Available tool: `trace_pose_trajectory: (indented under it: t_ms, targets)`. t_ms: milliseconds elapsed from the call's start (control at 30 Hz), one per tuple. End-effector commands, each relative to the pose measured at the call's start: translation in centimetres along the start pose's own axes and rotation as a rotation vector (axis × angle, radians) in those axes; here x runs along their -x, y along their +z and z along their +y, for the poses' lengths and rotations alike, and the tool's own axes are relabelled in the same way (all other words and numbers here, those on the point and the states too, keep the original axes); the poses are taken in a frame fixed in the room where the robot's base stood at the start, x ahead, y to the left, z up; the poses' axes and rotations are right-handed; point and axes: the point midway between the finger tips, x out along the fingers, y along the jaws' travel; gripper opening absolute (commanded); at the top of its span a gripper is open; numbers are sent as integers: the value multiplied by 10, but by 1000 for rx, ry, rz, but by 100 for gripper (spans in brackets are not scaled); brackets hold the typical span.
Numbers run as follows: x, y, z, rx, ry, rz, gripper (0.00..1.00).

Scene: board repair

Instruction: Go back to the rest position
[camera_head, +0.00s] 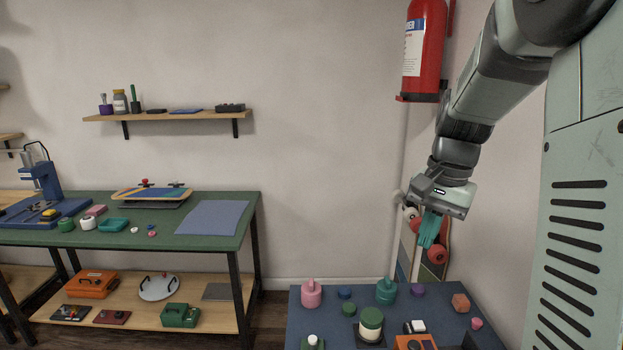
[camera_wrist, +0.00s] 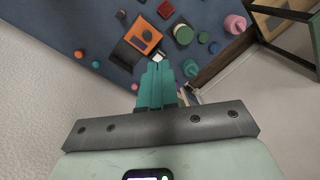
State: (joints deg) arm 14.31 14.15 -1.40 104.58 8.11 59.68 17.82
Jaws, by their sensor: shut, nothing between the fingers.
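My gripper (camera_head: 429,232) hangs from my arm in the head view, with teal fingers pointing down. It is above the back right part of the blue-topped table (camera_head: 322,327), well clear of the things on it. The wrist view shows the teal fingers (camera_wrist: 157,84) shut together with nothing between them. The table with its small objects lies beyond the fingertips there.
The blue table holds a pink jar (camera_head: 311,294), a teal jar (camera_head: 386,292), a green-and-cream container (camera_head: 371,324) and an orange box (camera_head: 415,342). A red fire extinguisher (camera_head: 424,45) hangs near my arm. A skateboard (camera_head: 445,238) leans behind my gripper. A green workbench (camera_head: 160,222) stands left.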

Motion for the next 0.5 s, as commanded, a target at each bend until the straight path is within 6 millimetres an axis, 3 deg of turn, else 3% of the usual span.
trace_pose_trajectory:
  t_ms: [33,200,333,500]
  targets:
    - [19,22,-4,61,-9,37,0]
    - [59,92,-3,260,-28,143,0]
    - [76,144,6,411,-42,225,0]
    - [82,202,26,591,-58,326,0]
